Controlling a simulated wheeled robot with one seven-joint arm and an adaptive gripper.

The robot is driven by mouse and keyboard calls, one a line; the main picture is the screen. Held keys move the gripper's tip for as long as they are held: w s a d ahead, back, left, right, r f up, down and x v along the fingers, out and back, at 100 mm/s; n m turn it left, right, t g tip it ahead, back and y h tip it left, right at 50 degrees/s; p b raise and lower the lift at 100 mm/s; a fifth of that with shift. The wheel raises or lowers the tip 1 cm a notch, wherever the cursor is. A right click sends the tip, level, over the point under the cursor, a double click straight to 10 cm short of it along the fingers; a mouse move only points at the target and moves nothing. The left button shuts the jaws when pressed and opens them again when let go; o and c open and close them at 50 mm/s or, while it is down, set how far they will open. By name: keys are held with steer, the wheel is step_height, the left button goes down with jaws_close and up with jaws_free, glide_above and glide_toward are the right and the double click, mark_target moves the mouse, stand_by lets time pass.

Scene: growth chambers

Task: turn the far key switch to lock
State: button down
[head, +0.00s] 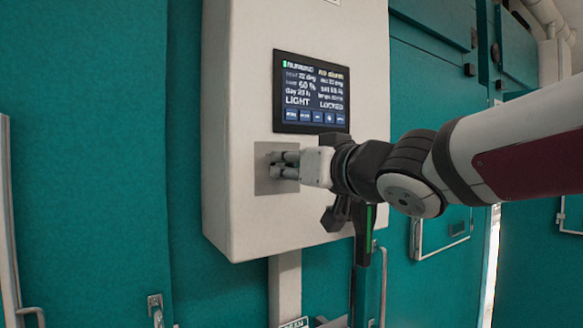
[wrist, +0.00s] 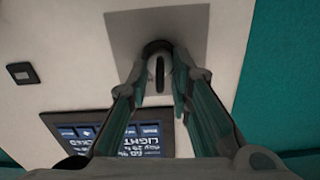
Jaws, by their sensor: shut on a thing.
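The key switch shows in the wrist view as a dark key (wrist: 159,72) in a round barrel, on a grey metal plate (wrist: 130,28). The key's long side runs up and down in that picture. My gripper (head: 286,165) reaches in from the right in the head view, its fingers at the same grey plate (head: 263,181); they hide the key there. In the wrist view my gripper (wrist: 162,68) has one finger on each side of the key and is shut on it. The display (head: 311,93) above the plate reads "LIGHT" and "LOCKED".
The plate and display are on a pale control box (head: 235,100) fixed to teal chamber walls (head: 100,150). A small dark square fitting (wrist: 22,73) is on the box in the wrist view. A black and green handle (head: 364,235) hangs below my wrist. Door handles (head: 155,308) stand lower left.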

steer(key=n, duration=0.7)
steer(key=shift+s+a+f+b, duration=0.1)
steer(key=shift+a+b, duration=0.05)
steer(key=shift+b, duration=0.25)
stand_by(0.3)
steer(key=c, duration=1.8)
jaws_free()
steer(key=shift+s, duration=0.15)
steer(key=shift+v, duration=5.9)
